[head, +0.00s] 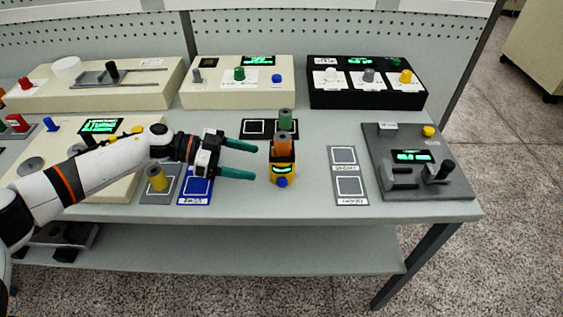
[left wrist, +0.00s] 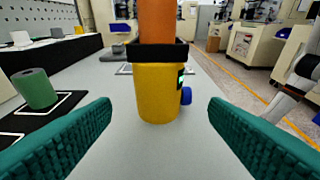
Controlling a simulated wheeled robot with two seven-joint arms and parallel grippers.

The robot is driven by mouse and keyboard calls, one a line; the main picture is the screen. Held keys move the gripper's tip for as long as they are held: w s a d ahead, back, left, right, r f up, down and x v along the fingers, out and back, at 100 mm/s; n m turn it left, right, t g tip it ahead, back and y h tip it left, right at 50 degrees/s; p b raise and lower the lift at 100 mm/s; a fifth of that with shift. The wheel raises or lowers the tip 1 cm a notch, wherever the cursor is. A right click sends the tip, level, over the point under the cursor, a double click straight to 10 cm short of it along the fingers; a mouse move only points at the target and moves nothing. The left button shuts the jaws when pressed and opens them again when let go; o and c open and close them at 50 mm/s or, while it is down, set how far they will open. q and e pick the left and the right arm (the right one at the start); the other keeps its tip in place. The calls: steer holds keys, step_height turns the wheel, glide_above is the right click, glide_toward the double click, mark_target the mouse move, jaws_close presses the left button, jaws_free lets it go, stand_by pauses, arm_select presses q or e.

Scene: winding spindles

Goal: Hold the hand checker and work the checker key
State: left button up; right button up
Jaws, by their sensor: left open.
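The hand checker (head: 283,177) is a small yellow upright body with a black collar, a lit green display and a blue key (head: 282,183) on its front. An orange spindle (head: 283,146) stands up out of its top. In the left wrist view the yellow body (left wrist: 157,95) stands between and beyond my fingers, and the blue key (left wrist: 186,96) sticks out to its right. My left gripper (head: 255,161) is open and empty, its green fingers pointing at the checker from the left, apart from it. My right gripper does not show in the head view.
A green spindle (head: 286,119) stands on a black mat behind the checker. A blue-framed pad (head: 195,198) and a yellow spindle (head: 157,180) lie near my left wrist. Grey pads (head: 349,188) and a dark grey device (head: 418,184) are to the right. Consoles line the back.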

mark_target(277, 166)
arm_select(q)
steer(key=b+x, duration=0.1)
steer(key=x, duration=0.3)
steer(key=shift+w+d+f, duration=0.1)
steer(key=shift+d+f, duration=0.1)
steer(key=shift+f, duration=0.05)
steer(key=shift+d+p, duration=0.45)
steer(key=shift+d, duration=0.45)
steer(key=shift+d+f, duration=0.2)
steer(key=shift+d, duration=0.2)
steer(key=shift+d+f, duration=0.2)
steer(key=shift+d, duration=0.2)
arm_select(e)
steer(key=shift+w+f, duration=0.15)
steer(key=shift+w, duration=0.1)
arm_select(q)
steer(key=shift+c, duration=0.6)
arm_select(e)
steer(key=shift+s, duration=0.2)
arm_select(q)
steer(key=c, duration=0.5)
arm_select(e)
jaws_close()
